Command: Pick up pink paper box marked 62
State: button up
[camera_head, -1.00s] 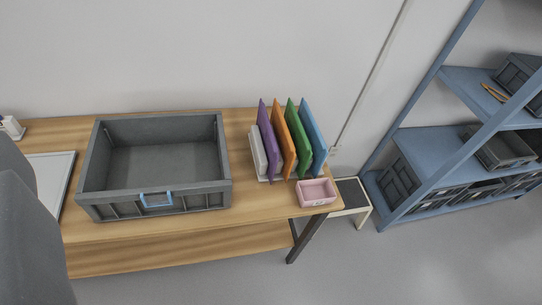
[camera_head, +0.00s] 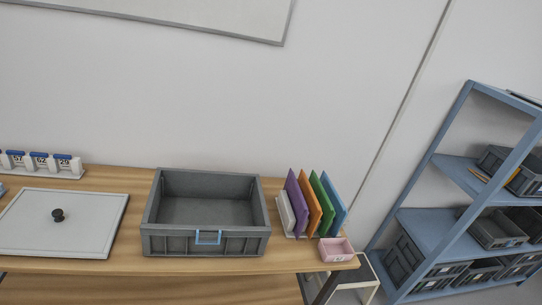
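A small pink paper box (camera_head: 337,250) sits near the front right corner of the wooden table. It is open at the top, and a mark on its front is too small to read. My gripper is not visible in this view.
A large grey crate (camera_head: 206,243) stands mid-table, left of the box. Upright coloured folders (camera_head: 318,207) stand just behind the box. A grey board with a black knob (camera_head: 62,238) lies at left, before numbered tags (camera_head: 40,163). A blue shelf (camera_head: 440,228) with crates stands right; a stool (camera_head: 362,270) stands below.

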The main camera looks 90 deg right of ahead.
aim_at(331, 250)
jog(key=u, duration=0.35)
jog(key=k, duration=2.25)
jog(key=z, duration=2.5)
jog(key=i, duration=1)
jog(key=u, duration=0.05)
